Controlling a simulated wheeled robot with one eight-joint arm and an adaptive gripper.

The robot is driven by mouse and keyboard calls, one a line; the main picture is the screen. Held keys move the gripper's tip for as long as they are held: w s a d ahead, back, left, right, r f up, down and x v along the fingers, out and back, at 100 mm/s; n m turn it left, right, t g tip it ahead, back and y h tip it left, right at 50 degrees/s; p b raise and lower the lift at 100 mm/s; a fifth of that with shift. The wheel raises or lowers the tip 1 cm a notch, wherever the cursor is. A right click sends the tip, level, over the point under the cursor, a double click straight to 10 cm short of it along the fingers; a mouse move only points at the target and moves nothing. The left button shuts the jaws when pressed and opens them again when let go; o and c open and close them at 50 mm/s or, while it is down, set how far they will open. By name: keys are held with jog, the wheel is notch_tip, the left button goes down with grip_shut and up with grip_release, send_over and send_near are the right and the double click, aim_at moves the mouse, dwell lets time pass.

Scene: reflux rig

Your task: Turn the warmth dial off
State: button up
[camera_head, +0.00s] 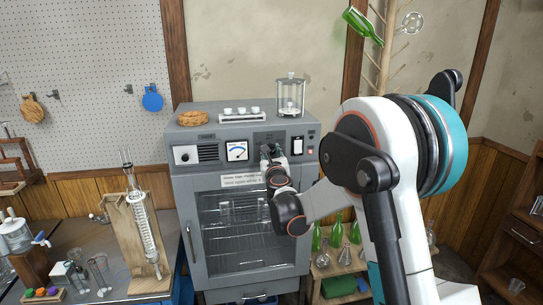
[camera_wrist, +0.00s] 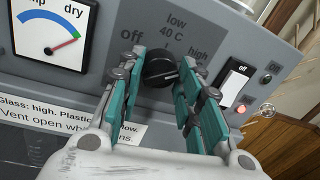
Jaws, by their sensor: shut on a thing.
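The warmth dial (camera_wrist: 160,68) is a round black knob on the grey oven panel, with "off" printed to its left, "low 40 C" above and "high" to its right. I cannot clearly tell which mark its pointer faces. My gripper (camera_wrist: 158,72) has its teal-padded fingers on both sides of the dial, shut on it. In the head view my gripper (camera_head: 268,152) reaches the front panel of the grey drying oven (camera_head: 186,215) and mostly hides the dial.
A white rocker switch (camera_wrist: 235,80) labelled "off" sits right of the dial, near my right finger. A gauge (camera_wrist: 52,32) is to the left. Glassware (camera_head: 290,97) and a cork ring (camera_head: 192,118) stand on the oven top. A crowded bench (camera_head: 80,235) is at the left.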

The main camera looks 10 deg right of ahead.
jog(key=n+b, duration=0.1)
jog(key=n, duration=0.2)
jog(key=n+b, duration=0.1)
jog(key=n, duration=0.3)
jog(key=shift+f+t+y, duration=0.15)
jog(key=shift+t+y, duration=0.15)
jog(key=n+b, duration=0.1)
jog(key=n, duration=0.6)
jog(key=shift+f+y+b, duration=0.1)
jog(key=shift+y+b, duration=0.3)
jog(key=n, duration=0.5)
jog(key=shift+d+y, duration=0.1)
jog(key=shift+y, duration=0.2)
jog(key=shift+n+y+b, duration=0.3)
jog(key=shift+n+b, duration=0.05)
jog(key=shift+n, duration=2.15)
jog(key=shift+d, duration=0.1)
jog(key=o, duration=1)
